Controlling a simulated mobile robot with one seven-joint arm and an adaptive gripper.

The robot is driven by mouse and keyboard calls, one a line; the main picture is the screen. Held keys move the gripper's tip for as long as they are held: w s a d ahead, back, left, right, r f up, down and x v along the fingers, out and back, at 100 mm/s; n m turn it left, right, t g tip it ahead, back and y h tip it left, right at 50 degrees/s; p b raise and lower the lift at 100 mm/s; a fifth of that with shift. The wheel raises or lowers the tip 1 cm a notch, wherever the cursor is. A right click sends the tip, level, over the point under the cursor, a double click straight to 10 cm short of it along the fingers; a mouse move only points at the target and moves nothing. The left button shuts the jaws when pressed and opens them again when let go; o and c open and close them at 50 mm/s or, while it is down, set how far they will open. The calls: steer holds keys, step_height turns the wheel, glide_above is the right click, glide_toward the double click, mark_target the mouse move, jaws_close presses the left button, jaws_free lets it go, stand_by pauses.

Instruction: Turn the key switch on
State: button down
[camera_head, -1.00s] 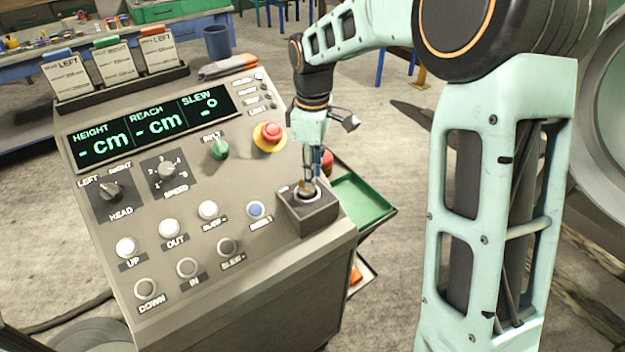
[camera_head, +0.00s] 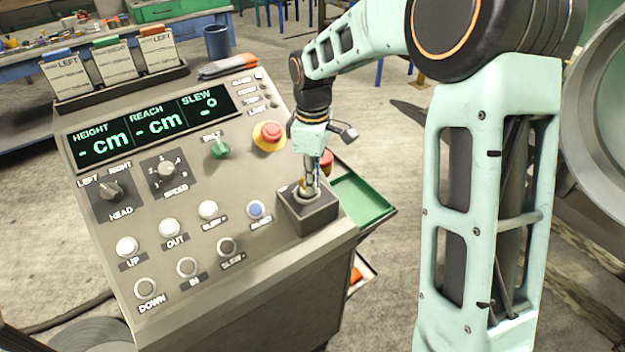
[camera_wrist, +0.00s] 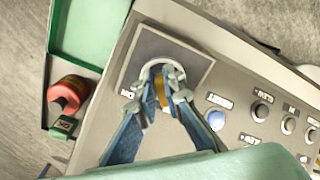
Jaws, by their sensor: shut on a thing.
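The key switch (camera_head: 306,208) is a dark raised box at the console's right front corner, with a pale round collar on top. In the wrist view its plate and collar (camera_wrist: 152,70) sit at top centre. My gripper (camera_head: 309,188) stands over the collar from above. In the wrist view my gripper (camera_wrist: 162,92) has its blue-grey fingers closed on the brass-coloured key (camera_wrist: 161,92), which stands in the collar. The fingers hide much of the key and part of the label beside the collar.
The console (camera_head: 190,245) carries buttons, knobs and a display (camera_head: 147,125) lit with dashes. A red emergency stop (camera_head: 270,133) on a yellow base lies behind the key switch. An open green drawer or tray (camera_head: 361,199) and a red object (camera_wrist: 68,92) are beside the console.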

steer(key=shift+m, duration=0.3)
steer(key=m, duration=0.3)
steer(key=shift+s+a+b, duration=0.1)
steer(key=shift+s+b, duration=0.15)
steer(key=shift+b, duration=0.1)
steer(key=m, duration=0.4)
steer(key=shift+s+a, duration=0.15)
steer(key=m, duration=0.3)
steer(key=m+b, duration=0.1)
steer(key=shift+s+a, duration=0.1)
steer(key=shift+a, duration=0.15)
steer(key=shift+a+m, duration=0.2)
steer(key=shift+m, duration=1.9)
steer(key=c, duration=2)
jaws_free()
steer(key=shift+c, duration=0.2)
